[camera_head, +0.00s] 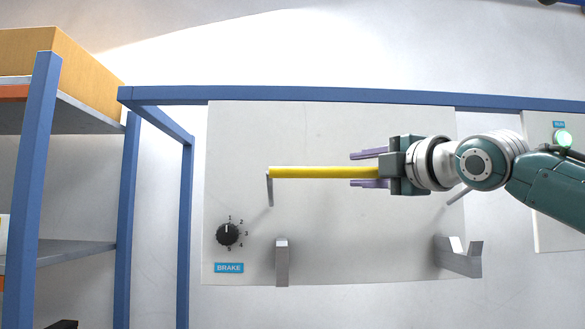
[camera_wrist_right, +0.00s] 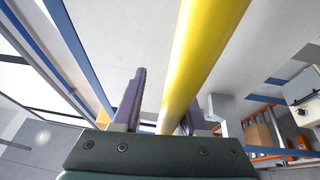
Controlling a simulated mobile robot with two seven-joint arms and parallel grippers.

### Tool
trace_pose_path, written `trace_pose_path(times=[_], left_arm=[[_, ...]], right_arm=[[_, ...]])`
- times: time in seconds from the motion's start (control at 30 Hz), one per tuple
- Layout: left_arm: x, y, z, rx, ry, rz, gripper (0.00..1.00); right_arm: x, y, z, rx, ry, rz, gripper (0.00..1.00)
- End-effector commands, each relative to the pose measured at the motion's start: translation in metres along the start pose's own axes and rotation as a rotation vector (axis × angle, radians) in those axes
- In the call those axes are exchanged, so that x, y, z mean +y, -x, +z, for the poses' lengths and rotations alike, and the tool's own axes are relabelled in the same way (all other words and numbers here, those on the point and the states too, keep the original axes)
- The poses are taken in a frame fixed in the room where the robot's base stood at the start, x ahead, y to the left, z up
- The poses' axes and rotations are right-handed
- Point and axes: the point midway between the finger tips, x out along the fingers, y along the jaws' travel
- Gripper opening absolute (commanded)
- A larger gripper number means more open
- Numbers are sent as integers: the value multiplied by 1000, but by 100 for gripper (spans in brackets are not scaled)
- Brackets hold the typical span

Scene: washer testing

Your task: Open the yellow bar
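The yellow bar (camera_head: 315,172) runs horizontally in front of a light grey panel. A grey bracket (camera_head: 269,188) carries its left end; its right end is hidden behind my right gripper. My right gripper (camera_head: 352,170) comes in from the right. Its two purple fingers are apart, one above and one below the bar in the head view. In the right wrist view the yellow bar (camera_wrist_right: 205,55) passes between the fingers, closer to the right one, with a clear gap to the left one. My left gripper is in neither view.
The grey panel (camera_head: 330,235) has a black dial (camera_head: 228,234) above a BRAKE label (camera_head: 229,268). Two grey brackets (camera_head: 282,262) (camera_head: 459,258) stick out below the bar. A blue frame (camera_head: 350,95) borders the panel. A shelf (camera_head: 70,250) with a box (camera_head: 60,60) stands left.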

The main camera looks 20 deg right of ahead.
Motion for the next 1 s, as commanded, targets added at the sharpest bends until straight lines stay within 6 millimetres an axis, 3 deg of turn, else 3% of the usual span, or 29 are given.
trace_pose_path(times=[0.57,1.0], left_arm=[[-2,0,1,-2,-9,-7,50],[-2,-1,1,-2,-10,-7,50]], right_arm=[[4,3,1,0,1,8,52],[18,34,2,-1,2,10,52]])
